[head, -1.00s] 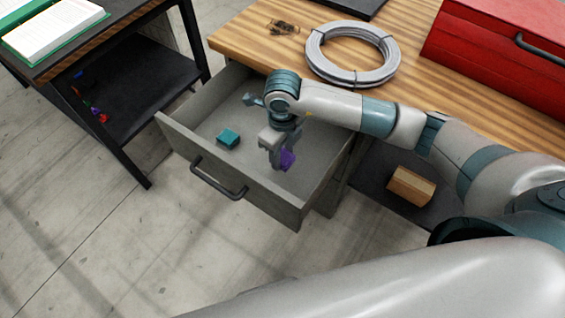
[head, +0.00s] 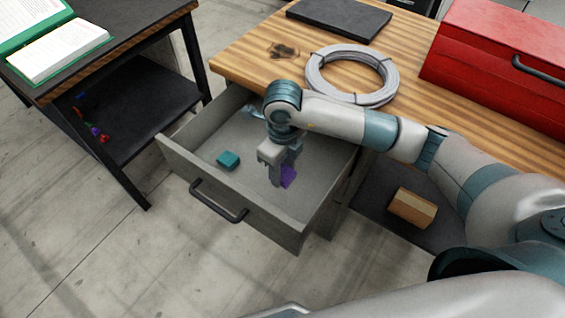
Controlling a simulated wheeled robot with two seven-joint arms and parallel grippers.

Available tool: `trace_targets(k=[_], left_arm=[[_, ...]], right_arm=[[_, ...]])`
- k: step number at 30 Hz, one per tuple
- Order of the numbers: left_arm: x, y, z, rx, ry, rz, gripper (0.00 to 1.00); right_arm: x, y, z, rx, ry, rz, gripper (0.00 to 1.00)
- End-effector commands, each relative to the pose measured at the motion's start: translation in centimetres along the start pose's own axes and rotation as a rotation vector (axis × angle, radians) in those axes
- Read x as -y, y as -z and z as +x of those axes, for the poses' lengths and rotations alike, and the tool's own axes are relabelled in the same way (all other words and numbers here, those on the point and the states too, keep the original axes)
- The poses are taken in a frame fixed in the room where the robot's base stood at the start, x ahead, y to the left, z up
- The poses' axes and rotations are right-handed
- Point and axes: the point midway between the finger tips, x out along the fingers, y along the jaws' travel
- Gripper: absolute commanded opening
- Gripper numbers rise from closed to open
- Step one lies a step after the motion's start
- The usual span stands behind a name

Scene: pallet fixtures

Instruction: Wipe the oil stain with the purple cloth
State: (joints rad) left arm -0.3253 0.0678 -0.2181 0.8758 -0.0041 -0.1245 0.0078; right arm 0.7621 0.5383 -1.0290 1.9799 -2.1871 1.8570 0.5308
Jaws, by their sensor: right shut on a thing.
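The purple cloth (head: 289,177) is in the open grey drawer (head: 232,192), partly hidden by my right gripper. My right gripper (head: 277,176) reaches down into the drawer and is shut on the purple cloth. Whether the cloth still touches the drawer floor is hard to tell. The oil stain (head: 284,50) is a dark brown patch on the wooden tabletop (head: 240,50), near its left end and left of the wire coil. My left gripper is not in view.
A teal block (head: 228,159) lies in the drawer. A grey wire coil (head: 316,72), a dark flat slab (head: 340,20) and a red toolbox (head: 490,55) are on the tabletop. A wooden block (head: 412,208) lies on the lower shelf. A black side table (head: 150,105) stands at left.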

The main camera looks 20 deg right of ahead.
Motion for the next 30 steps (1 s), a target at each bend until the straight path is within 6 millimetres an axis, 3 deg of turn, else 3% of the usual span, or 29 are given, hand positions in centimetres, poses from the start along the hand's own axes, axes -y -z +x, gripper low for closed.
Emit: trace_targets(k=[5, 11, 30], left_arm=[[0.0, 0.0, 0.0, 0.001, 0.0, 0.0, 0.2], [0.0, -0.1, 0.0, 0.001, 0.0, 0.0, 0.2], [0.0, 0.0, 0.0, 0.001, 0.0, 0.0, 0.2]], right_arm=[[0.1, 0.0, -0.5, 0.003, 0.001, -0.062, 0.2], [0.5, 0.3, -1.9, 0.011, 0.003, -0.283, 0.2], [1.8, 3.4, -9.5, 0.016, 0.018, -1.557, 0.2]])
